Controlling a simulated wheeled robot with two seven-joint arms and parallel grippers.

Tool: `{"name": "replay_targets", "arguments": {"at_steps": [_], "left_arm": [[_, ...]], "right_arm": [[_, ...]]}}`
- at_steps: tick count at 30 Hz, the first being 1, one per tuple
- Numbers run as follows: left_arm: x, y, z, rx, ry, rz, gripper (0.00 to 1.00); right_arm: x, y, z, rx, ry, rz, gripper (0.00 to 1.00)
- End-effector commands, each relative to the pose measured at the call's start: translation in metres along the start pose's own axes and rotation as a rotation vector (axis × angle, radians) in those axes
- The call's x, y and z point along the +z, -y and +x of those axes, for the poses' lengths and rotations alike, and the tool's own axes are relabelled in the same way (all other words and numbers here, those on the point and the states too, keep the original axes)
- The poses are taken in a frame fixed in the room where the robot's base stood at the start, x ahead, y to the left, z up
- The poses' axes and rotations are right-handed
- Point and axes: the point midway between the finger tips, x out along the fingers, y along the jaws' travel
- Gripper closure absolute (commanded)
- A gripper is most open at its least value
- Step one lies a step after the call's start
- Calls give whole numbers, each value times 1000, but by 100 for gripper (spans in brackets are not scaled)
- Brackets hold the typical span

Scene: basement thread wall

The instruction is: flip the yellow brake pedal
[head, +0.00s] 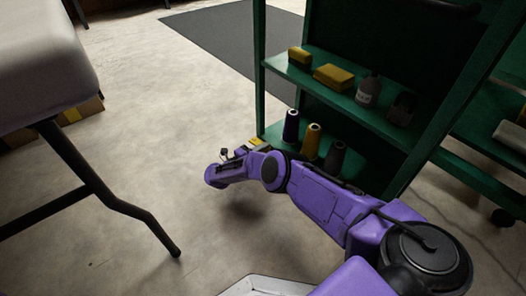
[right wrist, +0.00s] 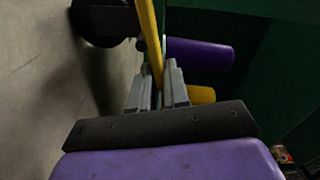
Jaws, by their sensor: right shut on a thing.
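The yellow brake pedal (right wrist: 152,42) shows in the right wrist view as a narrow yellow bar. It runs from the top edge down between my right gripper's fingertips (right wrist: 158,85). The gripper is shut on its lower end. A black round wheel (right wrist: 105,22) is just left of the bar. In the head view my right gripper (head: 240,153) is low, by the near left corner of the green shelf cart (head: 259,75). A small yellow patch (head: 257,142) shows beside it there; I cannot tell if that is the pedal. My left gripper is out of view.
The cart's lower shelf holds a purple thread cone (head: 291,126), a yellow cone (head: 310,141) and a dark one (head: 335,157), close to my right arm. Yellow blocks (head: 334,77) sit above. A grey-topped table (head: 45,60) stands left. Floor between is clear.

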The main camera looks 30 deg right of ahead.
Motion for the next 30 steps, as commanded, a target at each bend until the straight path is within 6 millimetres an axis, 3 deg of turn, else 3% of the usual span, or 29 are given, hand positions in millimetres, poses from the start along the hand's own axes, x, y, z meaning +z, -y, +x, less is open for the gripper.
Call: {"name": "replay_targets", "arguments": {"at_steps": [2, 3, 5, 15, 24, 30], "left_arm": [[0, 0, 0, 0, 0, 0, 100], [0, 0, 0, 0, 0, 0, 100], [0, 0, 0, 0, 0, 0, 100], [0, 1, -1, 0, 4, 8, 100], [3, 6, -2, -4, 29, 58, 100], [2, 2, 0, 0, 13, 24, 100]], "right_arm": [[0, 0, 0, 0, 1, 2, 100], [0, 0, 0, 0, 1, 2, 78], [0, 0, 0, 0, 0, 2, 64], [0, 1, -7, -1, 1, 4, 64], [1, -1, -75, -1, 4, 4, 64], [0, -1, -103, 0, 1, 3, 64]]}}
